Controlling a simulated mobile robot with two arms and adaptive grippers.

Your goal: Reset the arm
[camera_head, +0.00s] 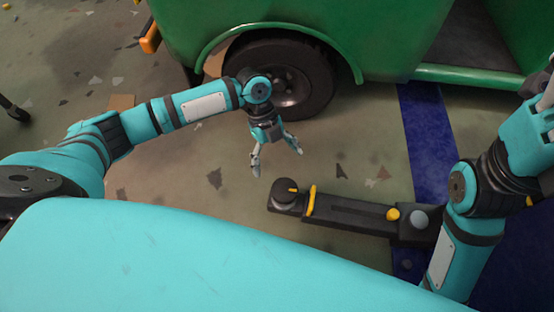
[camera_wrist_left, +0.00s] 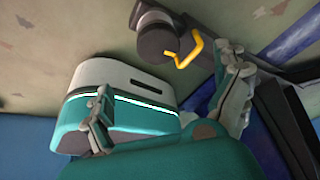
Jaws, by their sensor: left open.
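My left arm comes in from the left in the head view, and its gripper (camera_head: 277,160) hangs down over the floor with its fingers spread, open and empty. It is in front of the green vehicle's wheel (camera_head: 290,75), apart from it. In the left wrist view the two grey fingers of this gripper (camera_wrist_left: 165,100) are wide apart, with nothing held between them. My right arm shows at the right of the head view, bent upward.
A black jack (camera_head: 350,215) with yellow parts lies on the floor right of and below my left gripper; its round end also shows in the left wrist view (camera_wrist_left: 157,40). The green vehicle (camera_head: 330,30) stands behind. A blue strip (camera_head: 430,130) crosses the floor.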

